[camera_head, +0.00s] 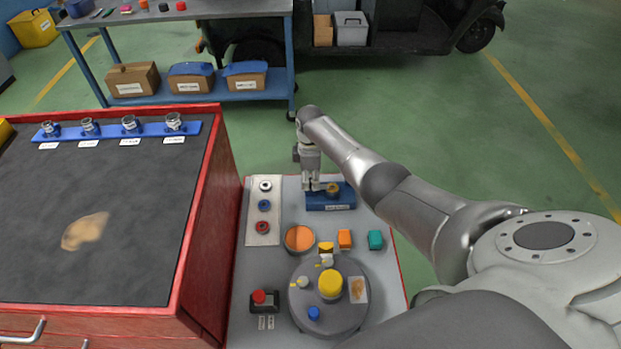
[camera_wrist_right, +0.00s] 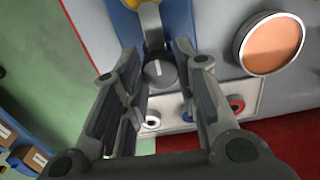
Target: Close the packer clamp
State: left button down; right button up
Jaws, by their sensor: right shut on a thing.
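The packer clamp is a blue block (camera_head: 335,204) with a yellow-brown round part on top, at the far end of the grey bench top. Its blue base also shows at the top of the right wrist view (camera_wrist_right: 180,22). A grey lever with a dark round knob (camera_wrist_right: 160,72) reaches from the clamp between my right fingers. My right gripper (camera_head: 312,186) points down at the left side of the clamp. In the wrist view its fingers (camera_wrist_right: 166,65) flank the knob and are shut on it. My left gripper is not in view.
A pale strip with several rings (camera_head: 263,230) lies left of the clamp. An orange-topped round dish (camera_head: 299,239), an orange block (camera_head: 345,239) and a teal block (camera_head: 375,240) sit nearer. A grey turntable (camera_head: 328,318) and red button box (camera_head: 263,300) are in front. A red cabinet (camera_head: 207,215) stands left.

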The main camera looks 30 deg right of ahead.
aim_at(310, 181)
jog(key=shift+o, duration=0.2)
jog(key=shift+n, duration=0.4)
jog(key=shift+c, duration=0.2)
jog(key=o, duration=1.1)
jog(key=shift+c, duration=0.2)
notch_tip(310, 181, up, 12)
